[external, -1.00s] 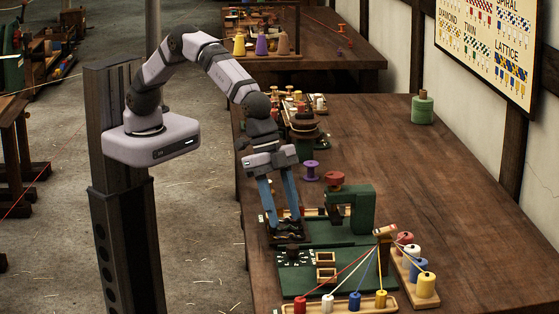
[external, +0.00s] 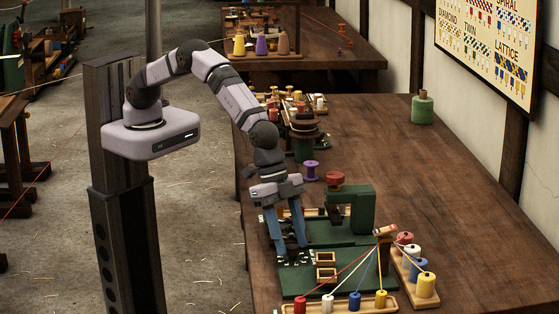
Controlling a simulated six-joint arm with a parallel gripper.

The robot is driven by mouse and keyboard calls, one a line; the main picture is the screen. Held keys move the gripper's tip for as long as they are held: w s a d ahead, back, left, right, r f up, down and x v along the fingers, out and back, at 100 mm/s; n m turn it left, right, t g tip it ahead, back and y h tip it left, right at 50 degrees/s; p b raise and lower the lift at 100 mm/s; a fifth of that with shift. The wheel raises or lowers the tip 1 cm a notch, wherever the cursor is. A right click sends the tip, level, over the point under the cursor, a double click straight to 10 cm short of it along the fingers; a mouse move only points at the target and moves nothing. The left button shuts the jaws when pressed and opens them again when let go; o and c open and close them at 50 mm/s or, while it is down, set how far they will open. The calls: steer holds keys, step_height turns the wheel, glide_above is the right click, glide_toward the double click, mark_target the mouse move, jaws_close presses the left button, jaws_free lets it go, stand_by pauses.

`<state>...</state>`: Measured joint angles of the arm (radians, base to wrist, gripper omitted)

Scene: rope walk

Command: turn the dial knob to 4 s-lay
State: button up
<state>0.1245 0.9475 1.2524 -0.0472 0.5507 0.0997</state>
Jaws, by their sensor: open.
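The dial (external: 286,263) with white marks is on the green machine base (external: 312,284) at the front of the table. My gripper (external: 291,254) is open and pointing down at the dial, with its two blue fingers apart. The fingertips are low, around where the knob stood in view before. The knob itself is hidden behind the fingers, and I cannot tell whether they touch it. The dial's labels are too small to read.
Coloured threads run from bobbins in a front rack (external: 340,306) to a guide. Another spool rack (external: 404,268) is at right.

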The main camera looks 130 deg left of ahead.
steer(key=shift+f, duration=0.1)
steer(key=shift+c, duration=0.3)
steer(key=c, duration=1)
